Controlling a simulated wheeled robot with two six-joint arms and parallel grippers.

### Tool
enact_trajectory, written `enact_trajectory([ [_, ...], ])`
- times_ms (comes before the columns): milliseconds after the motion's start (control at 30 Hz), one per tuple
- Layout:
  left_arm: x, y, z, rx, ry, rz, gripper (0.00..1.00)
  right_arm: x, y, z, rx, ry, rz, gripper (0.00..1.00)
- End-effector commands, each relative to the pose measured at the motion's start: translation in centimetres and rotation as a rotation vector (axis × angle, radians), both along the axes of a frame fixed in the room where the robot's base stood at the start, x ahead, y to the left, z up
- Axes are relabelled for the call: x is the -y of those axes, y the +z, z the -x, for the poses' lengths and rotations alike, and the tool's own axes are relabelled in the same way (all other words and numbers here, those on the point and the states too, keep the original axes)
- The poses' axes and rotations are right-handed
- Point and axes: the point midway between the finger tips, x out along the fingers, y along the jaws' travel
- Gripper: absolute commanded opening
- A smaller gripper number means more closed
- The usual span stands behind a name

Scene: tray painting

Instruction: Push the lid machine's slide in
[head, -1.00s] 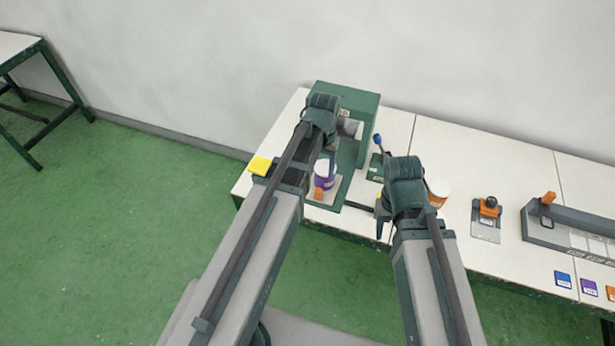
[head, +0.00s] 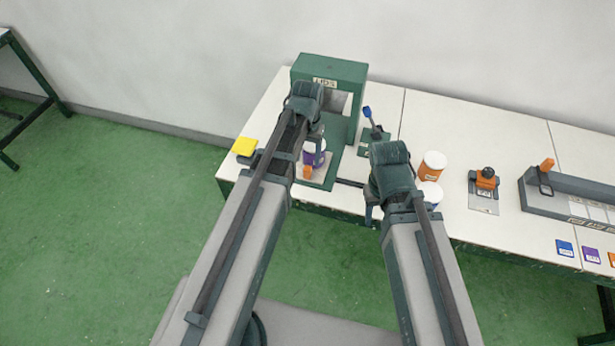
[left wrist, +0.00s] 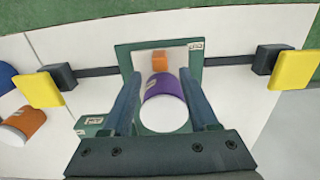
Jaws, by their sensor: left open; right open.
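The green lid machine (head: 328,72) stands at the back of the table with a lit opening in its front. Its slide (head: 322,183) sticks out toward me, with a pale plate and an orange block (head: 307,172). A purple can with a white top (head: 314,158) stands on the slide; the left wrist view shows it too (left wrist: 163,104). My left gripper (left wrist: 163,85) is open, one finger on each side of the can; contact cannot be told. In the head view my left arm partly hides can and slide. My right gripper (head: 372,205) is open beside the slide, low near the table's front edge.
A black rail with yellow pads (head: 244,147) crosses the table's front. A blue-knobbed lever (head: 368,113) stands right of the machine. An orange can (head: 432,165) and a white-topped can (head: 429,192) stand close to my right arm. An orange-knobbed device (head: 485,180) is farther right.

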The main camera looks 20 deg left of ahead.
Motion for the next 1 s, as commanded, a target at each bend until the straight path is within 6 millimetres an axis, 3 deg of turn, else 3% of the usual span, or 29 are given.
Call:
enact_trajectory([
  [33,0.0,-1.5,0.0,0.000,0.000,0.000,0.60,0.0,-1.5,0.0,0.000,0.000,0.000,0.50],
  [400,0.0,-6.3,0.0,0.000,0.000,0.000,0.60,0.0,-6.3,0.0,0.000,0.000,0.000,0.50],
  [833,0.0,-6.9,0.0,0.000,0.000,0.000,0.60,0.0,-6.9,0.0,0.000,0.000,0.000,0.50],
  [1000,0.0,-7.0,0.0,0.000,0.000,0.000,0.31,0.0,-6.9,0.0,0.000,0.000,0.000,0.50],
])
